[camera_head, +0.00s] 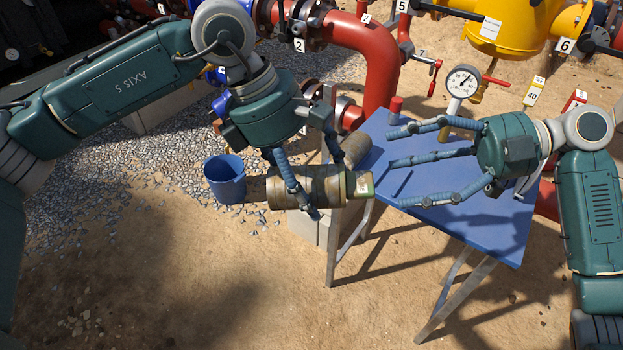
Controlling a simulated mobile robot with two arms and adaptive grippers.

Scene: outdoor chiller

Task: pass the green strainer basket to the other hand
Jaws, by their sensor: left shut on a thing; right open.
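A brownish mesh cylinder with a green band at its right end, which looks like the green strainer basket (322,192), lies level in my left gripper (327,184). The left fingers close around it from above, near its right half, and hide part of its surface. It is held just left of the blue table (470,222). My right gripper (395,168) is open and empty over the table. Its fingers point left toward the basket's green end, with a small gap between.
Another brownish cylinder (356,147) shows at the table's left edge, behind the held basket. A small red cylinder (395,104) and a pressure gauge (462,82) stand at the back. A blue bucket (225,180) sits on gravel at left. Red pipes (380,65) run behind.

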